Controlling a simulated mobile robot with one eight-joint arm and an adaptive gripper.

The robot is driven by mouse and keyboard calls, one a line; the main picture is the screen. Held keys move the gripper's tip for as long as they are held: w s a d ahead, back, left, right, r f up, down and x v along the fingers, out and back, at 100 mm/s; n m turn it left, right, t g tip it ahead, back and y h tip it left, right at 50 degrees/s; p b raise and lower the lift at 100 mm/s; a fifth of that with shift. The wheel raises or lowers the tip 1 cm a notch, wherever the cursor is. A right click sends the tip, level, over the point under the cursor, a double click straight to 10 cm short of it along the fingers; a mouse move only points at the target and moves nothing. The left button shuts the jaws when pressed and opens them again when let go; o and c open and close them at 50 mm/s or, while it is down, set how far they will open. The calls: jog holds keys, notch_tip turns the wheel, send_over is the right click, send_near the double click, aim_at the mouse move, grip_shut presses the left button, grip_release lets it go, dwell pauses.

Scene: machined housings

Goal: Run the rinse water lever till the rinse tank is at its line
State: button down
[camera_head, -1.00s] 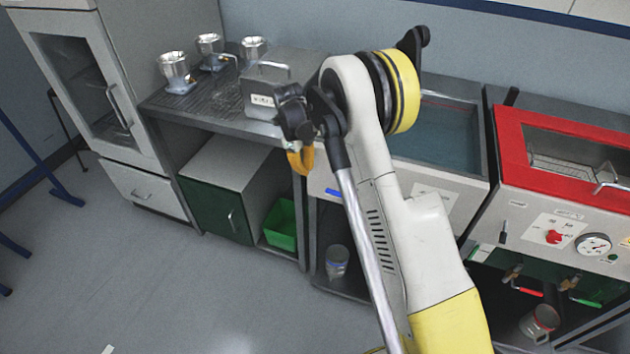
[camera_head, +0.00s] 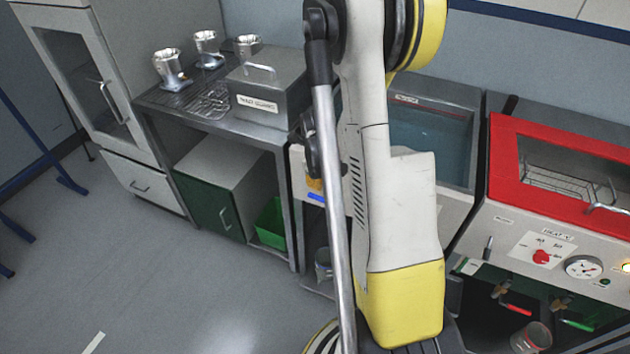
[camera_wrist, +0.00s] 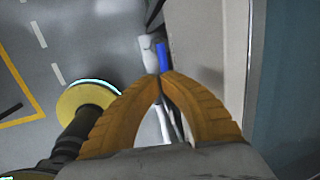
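The rinse tank (camera_head: 475,125) is the open basin with teal water at centre right in the head view. My arm covers its left part, and I cannot make out a fill line. A blue lever handle (camera_head: 317,198) shows low on the pale front panel, left of my arm. It also shows in the wrist view (camera_wrist: 162,55), just beyond my fingertips. My gripper (camera_wrist: 160,76) has orange fingers whose tips meet, with nothing seen between them. I cannot tell whether the tips touch the lever. In the head view my gripper (camera_head: 314,185) is mostly hidden behind my arm.
A red-lidded heated unit (camera_head: 503,160) stands right of the tank, with red and green handles below. A grey guard box (camera_head: 268,90) and several metal housings (camera_head: 170,65) are on the bench at left. A green bin (camera_head: 270,222) sits beneath.

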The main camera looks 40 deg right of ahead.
aim_at(318, 200)
jog(key=b+x, duration=0.3)
jog(key=x, duration=0.5)
jog(key=shift+w+f, duration=0.1)
jog(key=shift+f, duration=0.2)
jog(key=shift+w+f+g+b, duration=0.2)
jog(key=shift+f+g+b, duration=0.3)
jog(key=shift+f+b, duration=0.3)
jog(key=shift+r, duration=0.1)
